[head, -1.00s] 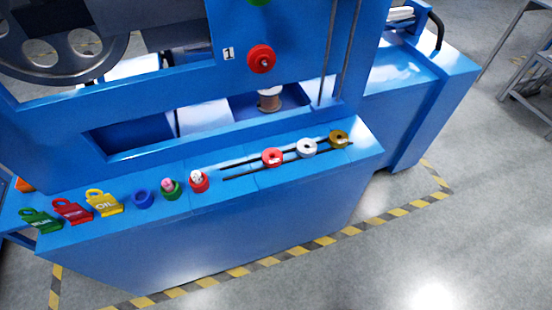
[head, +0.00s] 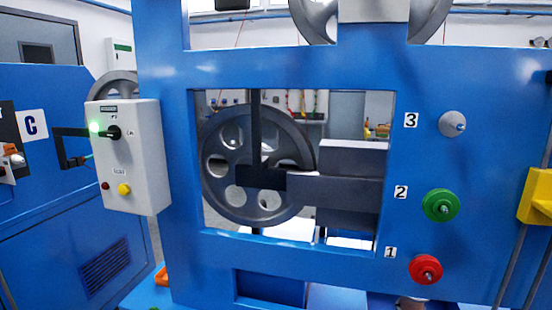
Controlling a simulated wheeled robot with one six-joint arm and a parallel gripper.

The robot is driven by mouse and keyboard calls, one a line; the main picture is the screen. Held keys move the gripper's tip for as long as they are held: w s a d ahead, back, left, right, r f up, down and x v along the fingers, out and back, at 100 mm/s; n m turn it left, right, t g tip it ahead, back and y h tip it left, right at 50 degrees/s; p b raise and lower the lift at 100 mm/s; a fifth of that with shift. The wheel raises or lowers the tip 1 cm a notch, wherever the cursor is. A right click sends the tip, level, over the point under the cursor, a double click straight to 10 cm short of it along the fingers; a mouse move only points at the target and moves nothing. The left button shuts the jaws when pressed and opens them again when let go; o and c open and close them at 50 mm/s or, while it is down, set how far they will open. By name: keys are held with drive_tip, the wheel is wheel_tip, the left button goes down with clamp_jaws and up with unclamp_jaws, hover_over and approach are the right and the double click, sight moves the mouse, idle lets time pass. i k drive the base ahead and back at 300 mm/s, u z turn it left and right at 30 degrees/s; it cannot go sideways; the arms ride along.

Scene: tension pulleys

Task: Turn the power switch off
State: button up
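The power switch (head: 114,132) is a small black rotary knob on the front of a white control box (head: 146,165), left of centre. A bright green light (head: 95,127) glows just left of the knob. Tiny labels sit above and to the right of the knob, too small to read surely. Lower on the box are a yellow button (head: 124,189) and a small dark red button (head: 105,186). My gripper does not show in either frame.
The box hangs on a blue machine frame (head: 165,120). Red (head: 426,269), green (head: 440,205) and grey (head: 452,123) pulleys stick out at right.

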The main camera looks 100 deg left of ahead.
sight(114, 132)
drive_tip(key=u, duration=4.15)
